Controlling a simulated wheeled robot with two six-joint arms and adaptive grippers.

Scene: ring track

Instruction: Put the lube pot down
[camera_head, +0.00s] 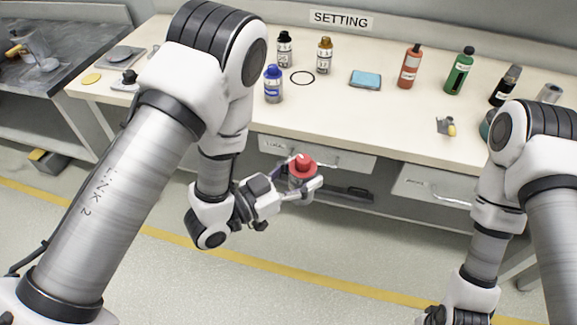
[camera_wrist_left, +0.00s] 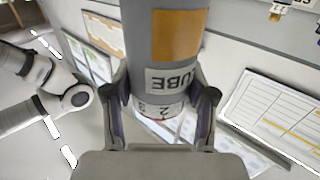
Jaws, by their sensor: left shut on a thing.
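My left gripper (camera_head: 304,184) is shut on the lube pot (camera_head: 302,167), a grey pot with a red top. It holds the pot in the air in front of the bench drawers, apart from the bench top (camera_head: 340,112). In the left wrist view the pot (camera_wrist_left: 165,40) stands between the two fingers. It shows an orange patch and a white label whose lettering appears upside down. The fingers hide part of its sides. My right arm is at the lower right, and its fingers are outside the picture.
Bare bench top lies along the front middle. A SETTING sign (camera_head: 341,19) is behind.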

